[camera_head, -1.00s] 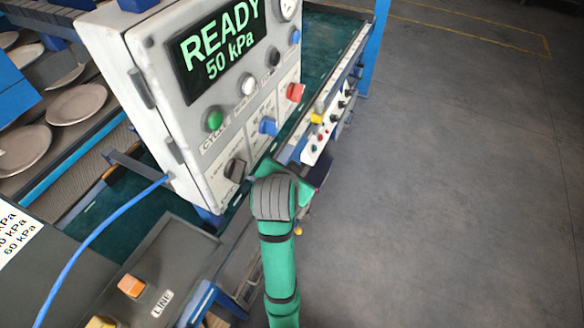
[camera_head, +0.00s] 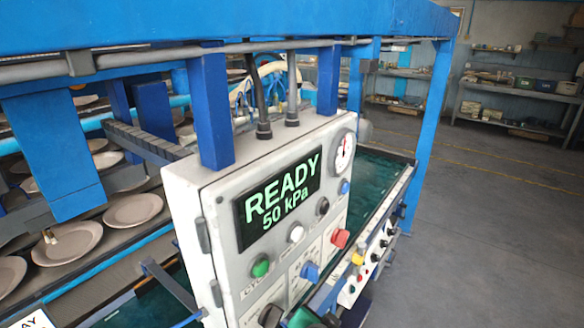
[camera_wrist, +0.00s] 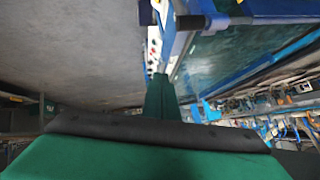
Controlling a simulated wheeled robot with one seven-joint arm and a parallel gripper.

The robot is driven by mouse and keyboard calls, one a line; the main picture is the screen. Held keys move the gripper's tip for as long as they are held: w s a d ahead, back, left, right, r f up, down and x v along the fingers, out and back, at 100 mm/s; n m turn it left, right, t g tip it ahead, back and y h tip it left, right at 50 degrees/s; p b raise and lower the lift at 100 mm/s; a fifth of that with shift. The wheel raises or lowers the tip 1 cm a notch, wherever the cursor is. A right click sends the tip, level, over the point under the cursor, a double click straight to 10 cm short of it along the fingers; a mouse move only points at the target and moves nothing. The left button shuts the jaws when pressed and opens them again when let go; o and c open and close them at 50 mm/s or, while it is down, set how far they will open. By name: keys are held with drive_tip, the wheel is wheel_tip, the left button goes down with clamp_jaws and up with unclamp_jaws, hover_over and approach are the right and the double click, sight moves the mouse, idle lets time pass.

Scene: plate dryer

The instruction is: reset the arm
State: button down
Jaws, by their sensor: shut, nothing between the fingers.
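My gripper (camera_wrist: 160,80) shows in the wrist view as a narrow green part reaching out past a dark band. Its fingers are together, with nothing between them. In the head view only a small green piece of my arm (camera_head: 305,318) shows at the bottom edge, below the control box (camera_head: 265,215). The rest of my arm is out of that picture. The control box's display (camera_head: 278,203) reads READY 50 kPa.
The box front has a green button (camera_head: 261,266), a blue knob (camera_head: 310,271), a red knob (camera_head: 340,238) and a gauge (camera_head: 344,152). Plates (camera_head: 133,210) lie at the left under a blue frame (camera_head: 230,25). Open grey floor (camera_head: 480,250) is at the right.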

drive_tip(key=s+a+f+n+t+y, duration=0.1)
drive_tip(key=s+a+f+n+t, duration=0.15)
drive_tip(key=s+f, duration=0.45)
drive_tip(key=s+a+f+n+t+y, duration=0.1)
drive_tip(key=s+a+f+n, duration=0.25)
drive_tip(key=s+f, duration=0.35)
drive_tip(key=s+a+r+n+t, duration=0.1)
drive_tip(key=s+a, duration=0.1)
drive_tip(key=s, duration=0.8)
drive_tip(key=s+a+r+n+t+y, duration=0.1)
drive_tip(key=s+a+r+n+t, duration=0.1)
drive_tip(key=s, duration=0.8)
drive_tip(key=shift+r+y, duration=0.2)
drive_tip(key=shift+y, duration=0.1)
